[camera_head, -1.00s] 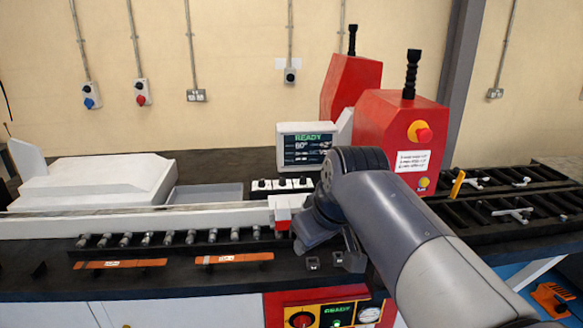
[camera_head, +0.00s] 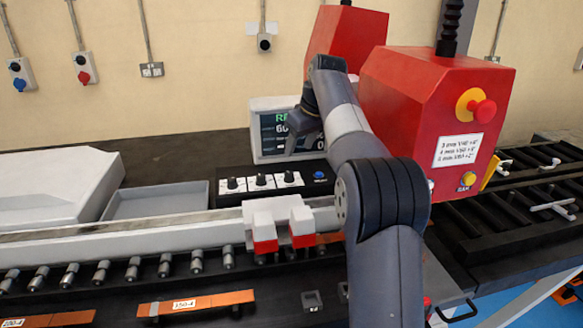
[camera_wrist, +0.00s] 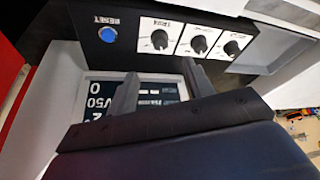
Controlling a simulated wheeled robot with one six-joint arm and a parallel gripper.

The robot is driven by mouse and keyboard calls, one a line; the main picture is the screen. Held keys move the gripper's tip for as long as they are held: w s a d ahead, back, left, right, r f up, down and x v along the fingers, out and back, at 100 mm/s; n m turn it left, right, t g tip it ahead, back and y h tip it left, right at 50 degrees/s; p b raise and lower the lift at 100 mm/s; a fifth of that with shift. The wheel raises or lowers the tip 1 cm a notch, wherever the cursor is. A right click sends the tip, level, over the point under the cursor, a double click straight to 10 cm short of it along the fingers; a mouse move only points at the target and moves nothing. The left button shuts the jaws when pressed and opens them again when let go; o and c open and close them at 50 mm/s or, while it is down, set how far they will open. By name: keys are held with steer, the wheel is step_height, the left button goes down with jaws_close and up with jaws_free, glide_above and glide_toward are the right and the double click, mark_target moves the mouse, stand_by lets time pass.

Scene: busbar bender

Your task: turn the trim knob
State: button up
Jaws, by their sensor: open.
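Three black knobs on white plates stand in a row on a dark control box (camera_head: 214,198): a left one (camera_head: 233,183), a middle one (camera_head: 261,180) and a right one (camera_head: 289,177). In the wrist view they also show, reversed, the nearest to the blue button being this knob (camera_wrist: 160,38). My gripper (camera_head: 300,145) is above and behind the box, in front of the display. In the wrist view, my gripper (camera_wrist: 158,70) has its two fingers apart, empty, short of the knobs and touching none.
A blue reset button (camera_head: 319,176) is at the box's right end. The display (camera_head: 268,150) stands behind, partly covered by my arm. A red machine housing (camera_head: 420,100) with a red stop button (camera_head: 482,113) rises at right. White clamp blocks with red faces (camera_head: 264,240) stand in front.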

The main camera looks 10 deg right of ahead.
mark_target(289, 173)
steer(key=x, duration=1)
steer(key=shift+a+f, duration=0.1)
steer(key=shift+f, duration=0.1)
steer(key=shift+c, duration=0.4)
steer(key=c, duration=0.9)
